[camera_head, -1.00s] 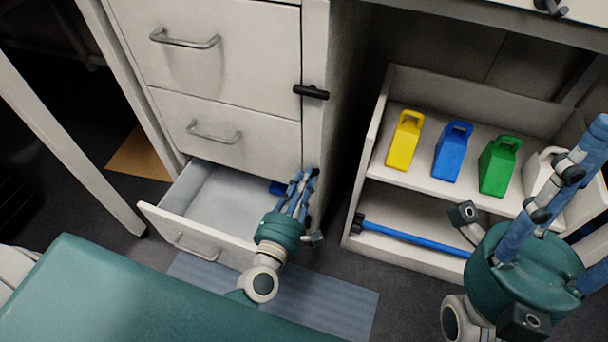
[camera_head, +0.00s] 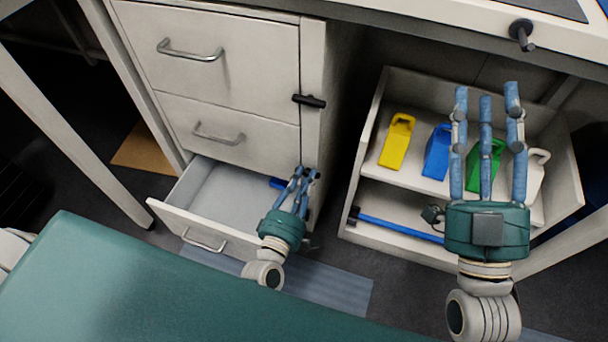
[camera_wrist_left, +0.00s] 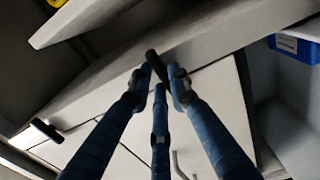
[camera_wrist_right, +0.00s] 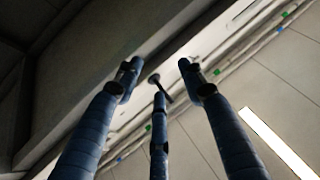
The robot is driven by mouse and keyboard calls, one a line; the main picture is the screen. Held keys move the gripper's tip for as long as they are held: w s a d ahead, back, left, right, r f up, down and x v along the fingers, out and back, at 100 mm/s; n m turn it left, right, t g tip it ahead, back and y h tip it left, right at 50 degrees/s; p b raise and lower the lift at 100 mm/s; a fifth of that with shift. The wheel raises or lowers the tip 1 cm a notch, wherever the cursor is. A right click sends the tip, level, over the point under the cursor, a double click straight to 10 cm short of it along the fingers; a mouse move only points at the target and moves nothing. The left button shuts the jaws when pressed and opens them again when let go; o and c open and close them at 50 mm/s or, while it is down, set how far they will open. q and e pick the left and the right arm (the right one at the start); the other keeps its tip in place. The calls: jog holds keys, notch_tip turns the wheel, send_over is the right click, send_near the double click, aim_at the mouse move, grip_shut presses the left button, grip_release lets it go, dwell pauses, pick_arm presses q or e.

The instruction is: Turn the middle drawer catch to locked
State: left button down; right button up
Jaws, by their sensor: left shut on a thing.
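The white drawer cabinet (camera_head: 313,60) has two shut drawers, the upper one (camera_head: 200,85) and the one below it (camera_head: 228,150), above an open bottom drawer (camera_head: 165,215). A black catch (camera_head: 309,100) lies about crosswise on the right post, near the seam between the shut drawers. My left gripper (camera_head: 305,172) is at the post lower down, by the open drawer. In the left wrist view its fingers are shut on a second black catch (camera_wrist_left: 155,62), which looks tilted; the fingers partly hide it. My right gripper (camera_head: 486,92) is open and empty, in front of the shelf.
A low white shelf unit (camera_head: 362,170) holds yellow (camera_head: 397,142), blue (camera_head: 437,153), green (camera_head: 484,160) and white (camera_head: 538,165) containers, with a blue bar (camera_head: 400,228) below. A black knob (camera_head: 521,30) sits on the worktop edge. A blue thing (camera_head: 277,184) is in the open drawer.

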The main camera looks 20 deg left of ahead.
pick_arm(q)
jog(key=shift+f+m, duration=0.1)
jog(key=shift+m, duration=0.3)
pick_arm(e)
jog(key=shift+w+f+g, duration=0.3)
jog(key=shift+w+f, duration=0.05)
jog(key=shift+f, duration=0.25)
jog(key=shift+w+f+g, duration=0.3)
jog(key=shift+f, duration=0.25)
pick_arm(q)
jog(key=c, duration=1.6)
grip_release()
jog(key=shift+s, duration=0.1)
jog(key=shift+s+a, duration=0.15)
jog(key=shift+s, duration=5.8)
